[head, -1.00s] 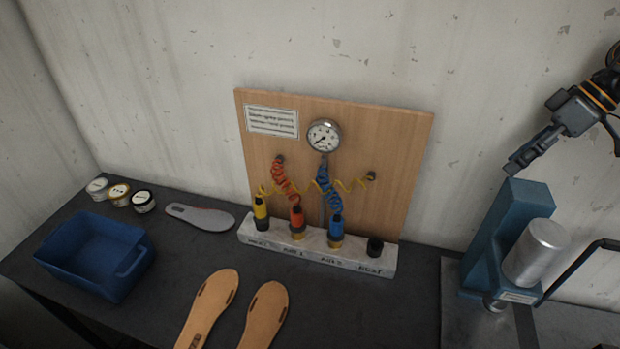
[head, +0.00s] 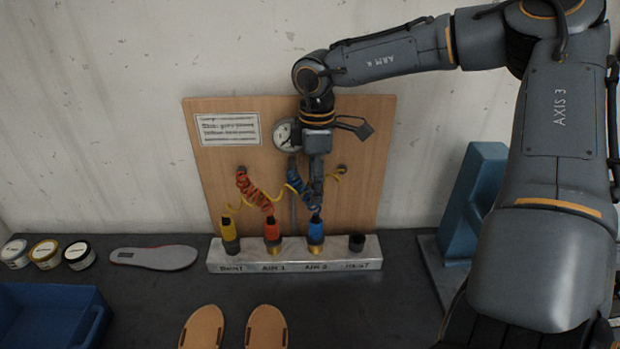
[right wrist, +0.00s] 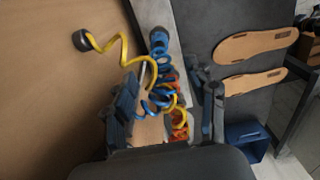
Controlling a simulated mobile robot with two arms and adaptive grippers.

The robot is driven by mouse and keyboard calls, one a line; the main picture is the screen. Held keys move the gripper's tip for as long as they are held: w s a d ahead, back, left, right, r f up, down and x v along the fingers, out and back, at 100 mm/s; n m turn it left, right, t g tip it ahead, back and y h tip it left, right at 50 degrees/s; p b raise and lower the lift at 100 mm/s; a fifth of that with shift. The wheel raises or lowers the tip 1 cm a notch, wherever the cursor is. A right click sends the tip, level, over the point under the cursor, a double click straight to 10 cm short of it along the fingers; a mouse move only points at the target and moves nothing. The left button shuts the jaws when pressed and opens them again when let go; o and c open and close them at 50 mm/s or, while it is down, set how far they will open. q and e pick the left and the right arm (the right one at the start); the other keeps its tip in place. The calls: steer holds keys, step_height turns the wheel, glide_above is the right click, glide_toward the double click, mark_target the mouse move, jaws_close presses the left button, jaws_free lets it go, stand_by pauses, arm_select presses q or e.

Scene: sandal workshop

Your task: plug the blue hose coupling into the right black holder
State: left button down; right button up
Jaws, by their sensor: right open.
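The blue hose coupling (head: 316,231) stands upright in the third socket from the left of the pale block, with a blue coiled hose at its top. The right black holder (head: 356,243) is a short, empty black cup at the block's right end. My right gripper (head: 317,182) points down just above the blue coupling, open, in front of the blue coil. In the right wrist view the coupling (right wrist: 158,38) lies beyond the open fingers (right wrist: 165,108), with coiled hoses showing between them. My left gripper is not in view.
Yellow (head: 229,233) and red (head: 271,230) couplings stand left of the blue one. Behind is a wooden board (head: 365,150) with a gauge (head: 287,136). A blue-green machine (head: 470,205) stands right. Insoles, tins and a blue bin (head: 50,310) occupy the bench.

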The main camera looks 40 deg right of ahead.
mark_target(316, 214)
steer(key=shift+f, duration=0.8)
steer(key=shift+s+f+b, duration=0.1)
steer(key=shift+f+b, duration=0.45)
steer(key=shift+f, duration=0.25)
step_height(316, 214, down, 4)
steer(key=b, duration=0.3)
step_height(316, 214, down, 5)
steer(key=b, duration=0.6)
steer(key=shift+f+b, duration=0.1)
steer(key=shift+b, duration=0.2)
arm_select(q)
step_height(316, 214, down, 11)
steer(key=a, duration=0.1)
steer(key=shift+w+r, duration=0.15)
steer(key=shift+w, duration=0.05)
